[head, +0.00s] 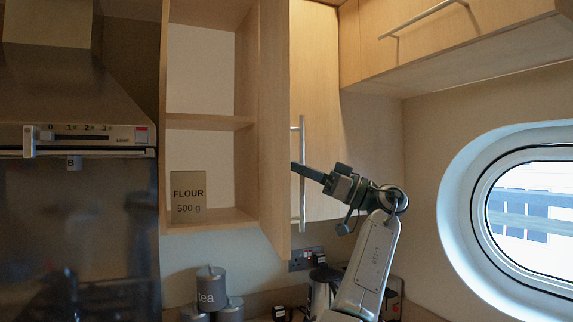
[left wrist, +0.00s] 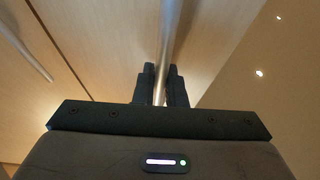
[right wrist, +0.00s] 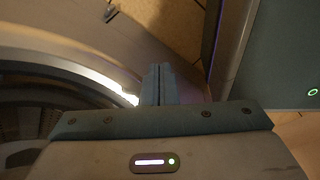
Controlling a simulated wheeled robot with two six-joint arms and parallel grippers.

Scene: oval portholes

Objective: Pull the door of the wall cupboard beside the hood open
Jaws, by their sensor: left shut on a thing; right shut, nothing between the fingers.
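The wall cupboard (head: 199,122) beside the hood stands open in the head view, its shelves showing. Its door (head: 274,130) is swung out on the right side, inner face towards me. The door's upright bar handle (head: 302,200) shows just past the door's free edge. My left gripper (head: 299,168) is shut on this handle. In the left wrist view the bar (left wrist: 168,35) runs between the closed fingers (left wrist: 160,85). My right gripper (right wrist: 158,85) shows only in its own wrist view, shut and empty.
A flour packet (head: 188,196) stands on the lower shelf. The hood (head: 75,95) is at the left. Grey canisters (head: 211,288) stand below the cupboard. Another cupboard with a bar handle (head: 425,18) hangs at the upper right, above an oval porthole (head: 525,215).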

